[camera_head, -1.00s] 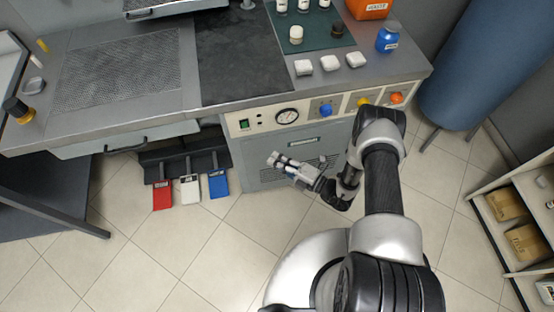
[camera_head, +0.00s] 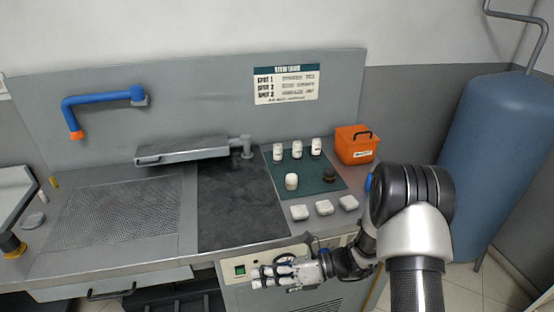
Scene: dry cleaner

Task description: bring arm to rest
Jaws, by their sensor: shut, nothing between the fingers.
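My gripper (camera_head: 262,276) is shut and empty. It points left, in front of the counter's front panel, close to the green switch (camera_head: 240,269). My arm (camera_head: 415,215) rises at the right and hides part of the counter's right end and front panel. The gauge and most of the coloured knobs are hidden behind the arm and gripper.
The counter (camera_head: 215,262) holds a dark pad (camera_head: 235,205), a green mat (camera_head: 318,184) with several small bottles, white blocks (camera_head: 323,207) and an orange box (camera_head: 355,144). A blue tank (camera_head: 495,165) stands at the right. A blue pipe (camera_head: 100,97) is on the back panel.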

